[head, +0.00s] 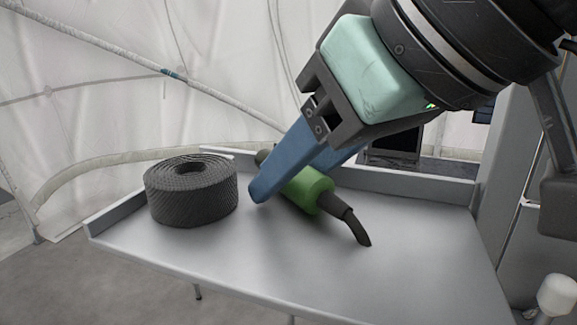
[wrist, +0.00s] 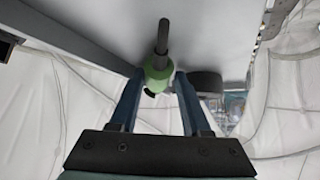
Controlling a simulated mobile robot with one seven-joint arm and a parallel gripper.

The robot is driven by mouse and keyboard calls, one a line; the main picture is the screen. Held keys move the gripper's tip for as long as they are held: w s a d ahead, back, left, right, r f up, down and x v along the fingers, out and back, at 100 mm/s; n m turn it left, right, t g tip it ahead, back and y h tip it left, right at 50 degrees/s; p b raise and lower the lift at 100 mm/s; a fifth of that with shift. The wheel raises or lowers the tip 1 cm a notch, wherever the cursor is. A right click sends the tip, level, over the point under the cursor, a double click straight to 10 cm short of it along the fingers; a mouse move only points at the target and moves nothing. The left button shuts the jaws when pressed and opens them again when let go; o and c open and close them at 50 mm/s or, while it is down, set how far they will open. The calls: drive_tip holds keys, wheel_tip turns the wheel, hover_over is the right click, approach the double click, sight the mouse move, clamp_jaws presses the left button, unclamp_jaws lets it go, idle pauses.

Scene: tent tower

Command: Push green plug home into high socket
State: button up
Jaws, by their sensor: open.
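The green plug (head: 308,190) lies on the grey tray table, with a black cable stub at its near right end and a dark tip at its far left end. My gripper (head: 290,180) reaches down from the upper right, with its blue fingers open on either side of the plug. In the wrist view, the green plug (wrist: 158,76) sits between the fingertips of my gripper (wrist: 157,85), with a gap showing at the right finger. I cannot tell whether the left finger touches it. The high socket is not identifiable in either view.
A roll of dark ribbed material (head: 190,190) stands on the tray table (head: 230,265) left of the plug. The table has raised rims at the left and back. A dark box-like item (head: 395,142) stands behind it, and a grey post is at right. The table front is clear.

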drive_tip(key=shift+s+d, duration=0.3)
drive_tip(key=shift+s+d+r, duration=0.1)
drive_tip(key=shift+s+d, duration=0.1)
drive_tip(key=shift+d, duration=0.1)
drive_tip(key=shift+c, duration=0.8)
drive_tip(key=shift+d, duration=0.1)
drive_tip(key=shift+c, duration=1.2)
drive_tip(key=shift+w, duration=0.1)
drive_tip(key=shift+c, duration=1.2)
drive_tip(key=shift+a, duration=0.35)
clamp_jaws()
drive_tip(key=shift+d, duration=0.1)
